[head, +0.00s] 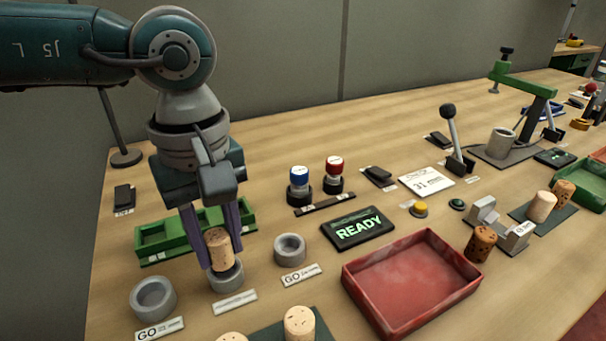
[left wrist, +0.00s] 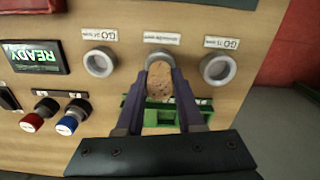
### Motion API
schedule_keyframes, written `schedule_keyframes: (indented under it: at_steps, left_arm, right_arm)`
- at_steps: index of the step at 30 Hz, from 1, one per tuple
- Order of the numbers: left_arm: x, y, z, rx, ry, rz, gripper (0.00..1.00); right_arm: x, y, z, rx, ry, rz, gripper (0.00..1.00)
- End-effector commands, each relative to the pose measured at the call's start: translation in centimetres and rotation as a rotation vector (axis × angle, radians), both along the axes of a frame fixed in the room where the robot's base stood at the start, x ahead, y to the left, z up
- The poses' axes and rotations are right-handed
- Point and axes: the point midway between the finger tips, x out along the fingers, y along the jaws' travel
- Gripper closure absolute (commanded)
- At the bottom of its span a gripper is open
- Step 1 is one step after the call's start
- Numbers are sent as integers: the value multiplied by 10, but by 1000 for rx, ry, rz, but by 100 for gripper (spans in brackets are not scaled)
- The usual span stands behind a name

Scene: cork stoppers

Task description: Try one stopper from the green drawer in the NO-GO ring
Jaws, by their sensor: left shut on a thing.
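My left gripper (head: 222,263) is shut on a tan cork stopper (head: 216,246), which stands upright between its purple fingers. The stopper's lower end is at the mouth of the middle grey ring (head: 227,280); I cannot tell whether it is inside or just above. This ring's label (head: 235,302) is too small to read. The stopper (left wrist: 160,82) also covers part of the middle ring (left wrist: 158,57) in the left wrist view. The green drawer (head: 152,240) lies behind the gripper, partly hidden by it. My right gripper is not in view.
Grey rings labelled GO stand on either side, left (head: 153,298) and right (head: 290,250). A display (head: 359,229) reads READY. A red tray (head: 412,325) is at right. Loose corks (head: 299,322) lie on a dark mat at the front. Blue (head: 299,180) and red knobs (head: 334,168) stand behind.

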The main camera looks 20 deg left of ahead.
Motion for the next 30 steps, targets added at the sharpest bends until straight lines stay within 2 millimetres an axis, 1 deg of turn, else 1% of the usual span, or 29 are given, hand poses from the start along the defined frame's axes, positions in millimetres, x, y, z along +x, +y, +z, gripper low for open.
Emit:
schedule_keyframes:
  at_steps: [9, 30]
  left_arm:
    - [0, 0, 0, 0, 0, 0, 100]
    - [0, 0, -8, 0, 0, 0, 100]
  right_arm:
    - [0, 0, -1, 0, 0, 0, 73]
    - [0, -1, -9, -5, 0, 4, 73]
